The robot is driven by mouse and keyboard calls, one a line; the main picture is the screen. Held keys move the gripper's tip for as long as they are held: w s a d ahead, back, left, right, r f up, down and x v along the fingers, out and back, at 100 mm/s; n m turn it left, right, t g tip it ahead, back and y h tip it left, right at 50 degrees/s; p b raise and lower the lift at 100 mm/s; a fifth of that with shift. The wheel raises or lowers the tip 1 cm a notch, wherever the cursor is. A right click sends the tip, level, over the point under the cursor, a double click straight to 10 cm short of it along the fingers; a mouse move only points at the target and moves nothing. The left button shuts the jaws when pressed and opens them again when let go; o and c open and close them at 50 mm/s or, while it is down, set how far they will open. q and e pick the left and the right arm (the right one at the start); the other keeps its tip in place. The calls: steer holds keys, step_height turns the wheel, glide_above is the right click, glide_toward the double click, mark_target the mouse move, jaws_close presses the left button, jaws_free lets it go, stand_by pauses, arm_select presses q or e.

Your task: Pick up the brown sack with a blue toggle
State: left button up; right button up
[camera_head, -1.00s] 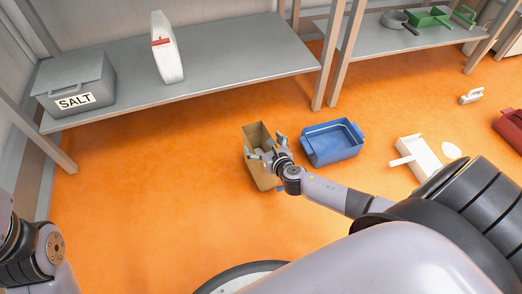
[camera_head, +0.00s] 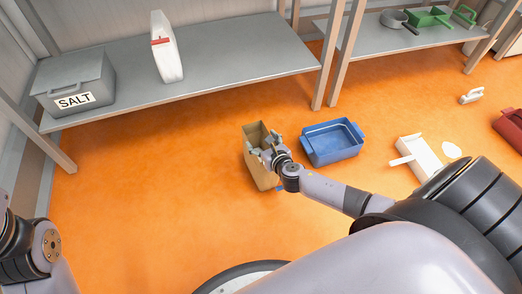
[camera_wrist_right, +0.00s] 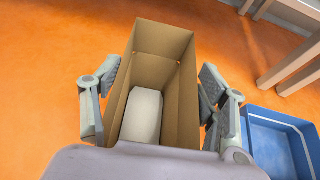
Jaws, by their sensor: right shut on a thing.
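The brown sack (camera_head: 259,174) stands upright and open-topped on the orange floor. It also shows in the right wrist view (camera_wrist_right: 168,40), where a pale block (camera_wrist_right: 141,115) lies inside it. My right gripper (camera_head: 267,150) is at the sack's upper part, with one finger on each outer side, shut on it. A small blue bit, possibly the toggle, shows low beside the sack in the head view, mostly hidden by my right wrist. My left arm shows at the lower left edge of the head view, but its gripper is out of view.
A blue tray (camera_head: 333,143) stands just right of the sack. A white dustpan-like thing (camera_head: 418,157) lies farther right. A grey shelf (camera_head: 225,70) behind carries a SALT box (camera_head: 75,84) and a white container (camera_head: 167,50). The floor to the left is clear.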

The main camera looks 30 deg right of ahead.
steer(key=shift+f, duration=0.1)
steer(key=shift+c, duration=1.3)
steer(key=shift+a+r, duration=0.1)
steer(key=shift+r, duration=0.1)
